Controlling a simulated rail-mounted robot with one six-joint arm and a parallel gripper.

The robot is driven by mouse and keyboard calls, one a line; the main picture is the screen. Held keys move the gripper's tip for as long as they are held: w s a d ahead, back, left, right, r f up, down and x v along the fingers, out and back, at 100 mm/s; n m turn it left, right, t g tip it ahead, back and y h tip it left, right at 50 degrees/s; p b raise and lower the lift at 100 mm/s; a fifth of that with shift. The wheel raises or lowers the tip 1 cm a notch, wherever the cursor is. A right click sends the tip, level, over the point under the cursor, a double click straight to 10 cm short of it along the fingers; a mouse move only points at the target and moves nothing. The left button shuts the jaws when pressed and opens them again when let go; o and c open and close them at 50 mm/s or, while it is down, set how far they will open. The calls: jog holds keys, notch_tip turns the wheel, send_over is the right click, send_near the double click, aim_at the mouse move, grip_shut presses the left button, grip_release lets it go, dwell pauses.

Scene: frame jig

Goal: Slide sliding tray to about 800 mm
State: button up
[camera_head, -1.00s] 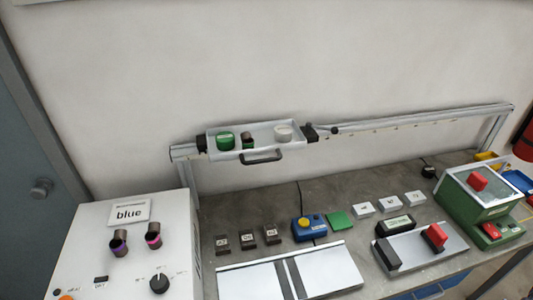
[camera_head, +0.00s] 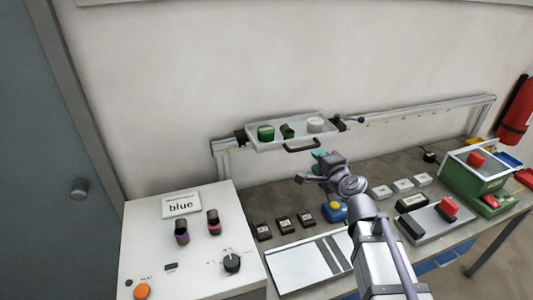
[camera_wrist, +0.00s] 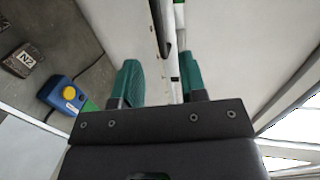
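The sliding tray (camera_head: 301,131) is a shallow pale tray on the left part of a long wall-side rail (camera_head: 405,112). A dark bar handle (camera_head: 301,147) is on its front. The tray bears a green container (camera_head: 266,132), a dark piece (camera_head: 287,131) and a white round piece (camera_head: 315,124). My gripper (camera_head: 319,157) is below and in front of the tray, near the handle, with apparent space between them. In the wrist view, its green fingers (camera_wrist: 160,82) are apart with nothing clearly held between them. I cannot read a scale on the rail.
A dark lever (camera_head: 348,119) sits on the rail just right of the tray. Farther right the rail looks clear. Below are a blue box with a yellow button (camera_head: 335,210), small labelled blocks (camera_head: 285,225) and a green machine (camera_head: 470,175). A control box (camera_head: 190,245) stands front left.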

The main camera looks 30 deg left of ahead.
aim_at(309, 148)
jog(key=x, duration=0.3)
jog(key=w+d+b+x, duration=0.1)
jog(key=x, duration=0.3)
jog(key=b+x, duration=0.1)
jog(key=x, duration=0.2)
jog(key=shift+w+f, duration=0.2)
jog(key=shift+w, duration=0.35)
jog(key=shift+s, duration=0.1)
grip_shut()
